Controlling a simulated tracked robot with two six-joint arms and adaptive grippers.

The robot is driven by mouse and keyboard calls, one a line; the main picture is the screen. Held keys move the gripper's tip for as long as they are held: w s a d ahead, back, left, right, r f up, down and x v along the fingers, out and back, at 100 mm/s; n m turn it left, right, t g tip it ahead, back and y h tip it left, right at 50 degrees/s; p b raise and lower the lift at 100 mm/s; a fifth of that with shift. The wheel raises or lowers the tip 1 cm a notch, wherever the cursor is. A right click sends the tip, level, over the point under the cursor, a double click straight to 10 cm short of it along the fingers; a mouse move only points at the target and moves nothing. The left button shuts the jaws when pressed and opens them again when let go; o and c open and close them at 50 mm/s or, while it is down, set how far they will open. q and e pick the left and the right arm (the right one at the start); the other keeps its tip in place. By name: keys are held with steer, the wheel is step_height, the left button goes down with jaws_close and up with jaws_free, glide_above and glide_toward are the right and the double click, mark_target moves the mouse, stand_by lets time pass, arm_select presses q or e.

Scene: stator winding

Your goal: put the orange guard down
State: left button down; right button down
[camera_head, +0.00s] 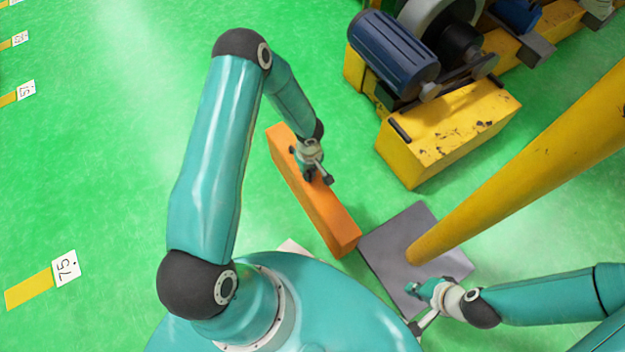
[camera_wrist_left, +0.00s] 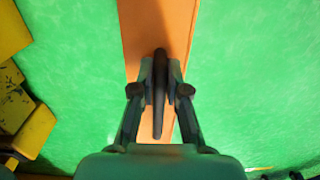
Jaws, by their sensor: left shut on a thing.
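The orange guard (camera_head: 318,200) is a long bar lying diagonally in the head view, with a dark handle on its top. It also fills the upper middle of the left wrist view (camera_wrist_left: 180,30). My left gripper (camera_head: 312,176) is shut on the guard's dark handle (camera_wrist_left: 160,90), which stands between its two fingers. I cannot tell whether the guard's underside touches the green floor. My right gripper (camera_head: 416,308) is at the lower right, apart from the guard, its fingers spread and nothing between them.
A grey plate (camera_head: 388,248) lies by the guard's near end, with a yellow post (camera_head: 520,170) rising over it. A yellow machine base (camera_head: 450,130) with a blue motor (camera_head: 390,55) stands to the right. Green floor (camera_head: 110,150) is clear on the left.

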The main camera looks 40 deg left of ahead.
arm_select(q)
step_height(320, 180, down, 4)
steer(key=shift+r+b, duration=0.15)
steer(key=shift+b, duration=0.3)
steer(key=c, duration=1.2)
jaws_free()
steer(key=shift+r, duration=0.1)
